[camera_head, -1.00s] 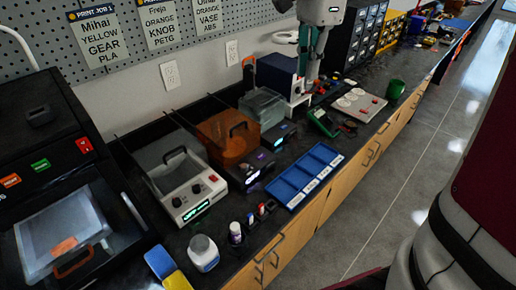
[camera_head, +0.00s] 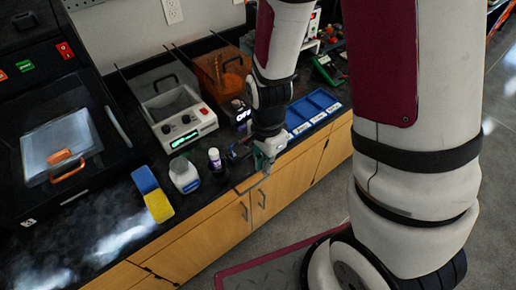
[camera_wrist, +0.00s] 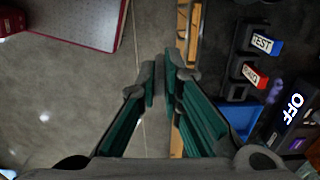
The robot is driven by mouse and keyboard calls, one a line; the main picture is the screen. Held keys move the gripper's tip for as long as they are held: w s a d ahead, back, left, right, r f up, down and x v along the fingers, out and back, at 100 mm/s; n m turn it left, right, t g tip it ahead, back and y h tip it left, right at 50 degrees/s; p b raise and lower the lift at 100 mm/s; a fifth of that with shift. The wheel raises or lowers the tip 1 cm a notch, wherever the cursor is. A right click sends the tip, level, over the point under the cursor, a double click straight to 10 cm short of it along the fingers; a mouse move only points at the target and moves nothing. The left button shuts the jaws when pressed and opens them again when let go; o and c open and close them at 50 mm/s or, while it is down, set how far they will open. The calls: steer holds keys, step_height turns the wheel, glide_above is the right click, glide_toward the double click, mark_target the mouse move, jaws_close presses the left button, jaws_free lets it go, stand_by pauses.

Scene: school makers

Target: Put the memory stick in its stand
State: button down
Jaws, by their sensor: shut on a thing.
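My gripper (camera_head: 267,162) hangs at the front edge of the bench, beside small black stands (camera_head: 240,152). In the wrist view its teal-padded fingers (camera_wrist: 161,76) are nearly together, closed on the memory stick, which the fingertips almost wholly hide. To the right in that view, a black stand holds a blue stick (camera_wrist: 264,45) labelled TEST. The stand below it holds a red stick (camera_wrist: 255,76) with a white label. A third black stand (camera_wrist: 237,93) sits below these, and I see no stick in it. The fingertips are left of the stands, apart from them.
A blue sectioned tray (camera_head: 314,110) lies right of the stands. A white-grey machine (camera_head: 180,118) stands behind. Wooden drawers (camera_head: 215,225) lie below the edge.

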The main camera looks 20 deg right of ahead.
steer(key=shift+f, duration=0.25)
steer(key=w+d, duration=0.1)
steer(key=w, duration=0.3)
steer(key=w+d+f, duration=0.1)
steer(key=w, duration=0.4)
steer(key=w+d, duration=0.1)
steer(key=w, duration=0.4)
steer(key=shift+w+f, duration=0.2)
steer(key=shift+w+f+p, duration=0.15)
steer(key=shift+w+f, duration=0.05)
steer(key=shift+f, duration=0.7)
steer(key=shift+w+f+p, duration=0.15)
steer(key=shift+f, duration=0.75)
steer(key=shift+f, duration=0.15)
steer(key=c, duration=1.7)
jaws_free()
